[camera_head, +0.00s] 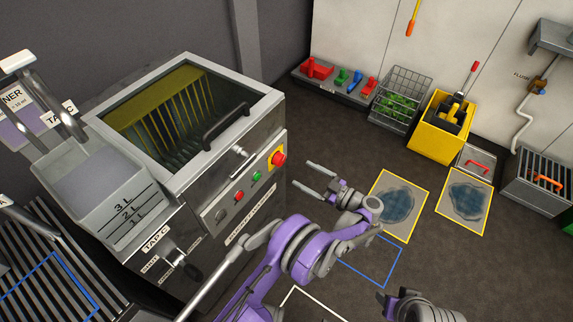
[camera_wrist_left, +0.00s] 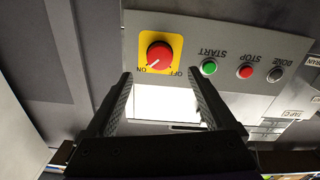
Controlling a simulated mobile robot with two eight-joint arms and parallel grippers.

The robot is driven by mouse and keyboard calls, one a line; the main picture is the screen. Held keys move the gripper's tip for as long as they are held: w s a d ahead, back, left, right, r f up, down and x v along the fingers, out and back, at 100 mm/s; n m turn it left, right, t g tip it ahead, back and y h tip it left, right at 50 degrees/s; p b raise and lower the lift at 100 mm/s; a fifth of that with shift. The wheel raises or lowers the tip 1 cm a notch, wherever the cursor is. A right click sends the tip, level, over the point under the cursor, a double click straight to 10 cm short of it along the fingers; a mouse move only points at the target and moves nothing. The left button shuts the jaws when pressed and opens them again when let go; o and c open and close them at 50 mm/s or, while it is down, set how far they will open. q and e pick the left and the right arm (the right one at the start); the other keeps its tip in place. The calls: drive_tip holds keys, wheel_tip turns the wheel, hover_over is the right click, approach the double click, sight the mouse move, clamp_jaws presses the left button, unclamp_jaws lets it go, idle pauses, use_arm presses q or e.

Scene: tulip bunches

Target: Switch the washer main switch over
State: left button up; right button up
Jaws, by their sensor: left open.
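The main switch is a red knob on a yellow plate, on the washer's grey front panel (camera_head: 247,182). The knob (camera_head: 278,159) shows at the panel's right end in the head view. In the left wrist view the knob (camera_wrist_left: 158,52) is just beyond the fingertips, its white mark pointing towards ON. My left gripper (camera_head: 302,174) is open and empty, in front of the switch and apart from it. Its two fingers (camera_wrist_left: 160,78) straddle the view below the knob. Part of my right arm (camera_head: 425,307) shows at the bottom edge; its jaws are not clear.
The washer lid's handle (camera_head: 226,126) is above the panel. A yellow bucket (camera_head: 440,124) and floor mats (camera_head: 399,205) lie to the right.

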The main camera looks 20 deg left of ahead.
sight(282, 162)
use_arm(q)
drive_tip(key=x, duration=0.8)
drive_tip(key=shift+w+a+b, duration=0.1)
drive_tip(key=shift+a+b, duration=0.1)
drive_tip(key=shift+b, duration=0.2)
drive_tip(key=c, duration=1.4)
